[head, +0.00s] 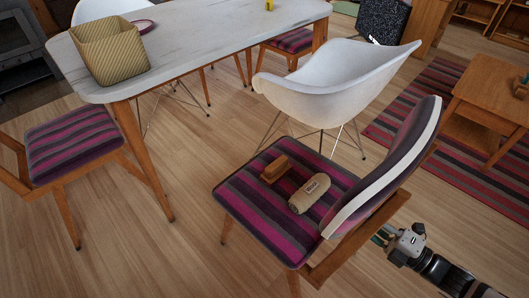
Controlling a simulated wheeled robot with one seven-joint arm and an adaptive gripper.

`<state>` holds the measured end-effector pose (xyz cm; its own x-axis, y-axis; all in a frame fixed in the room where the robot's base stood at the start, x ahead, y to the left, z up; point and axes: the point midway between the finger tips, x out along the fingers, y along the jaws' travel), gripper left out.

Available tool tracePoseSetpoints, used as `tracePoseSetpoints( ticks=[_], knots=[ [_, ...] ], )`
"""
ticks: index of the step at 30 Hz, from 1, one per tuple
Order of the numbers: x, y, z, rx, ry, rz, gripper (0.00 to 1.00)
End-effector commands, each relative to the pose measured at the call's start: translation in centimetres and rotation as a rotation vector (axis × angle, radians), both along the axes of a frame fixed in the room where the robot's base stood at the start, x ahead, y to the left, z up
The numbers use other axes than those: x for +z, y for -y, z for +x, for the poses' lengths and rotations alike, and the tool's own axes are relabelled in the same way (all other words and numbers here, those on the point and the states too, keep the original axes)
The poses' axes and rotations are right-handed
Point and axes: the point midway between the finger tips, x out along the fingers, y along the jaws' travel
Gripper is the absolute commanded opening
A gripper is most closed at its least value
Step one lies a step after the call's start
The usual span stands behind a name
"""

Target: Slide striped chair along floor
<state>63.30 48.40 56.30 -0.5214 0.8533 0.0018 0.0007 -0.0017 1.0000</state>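A striped chair (255,208) in purple, pink and grey stands on the wooden floor in the middle foreground. Its padded backrest (398,165) is on its right side. A rolled beige item (310,194) and a small brown block (275,169) lie on its seat. My gripper (380,236) is at the lower right, just right of the chair's back leg and frame. Its fingers are small and dark here, so I cannot tell whether they are open or touching the chair.
A white-topped table (190,40) carries a woven basket (110,50). A white shell chair (330,80) stands close behind the striped chair. Another striped chair (70,145) is at left. A striped rug (425,105) and wooden side table (490,95) are at right. Floor (150,255) at front left is clear.

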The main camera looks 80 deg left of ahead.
Motion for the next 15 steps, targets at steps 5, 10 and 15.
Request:
tracePoseSetpoints(
  ticks=[5,10,15],
  knots=[
    [-0.76,-0.14,-0.20,0.005,-0.003,0.005,0.00],
    [-1.07,-0.14,-0.20,0.006,-0.003,0.004,0.00],
    [-1.11,-0.12,-0.20,0.006,-0.002,0.003,0.00]
  ],
)
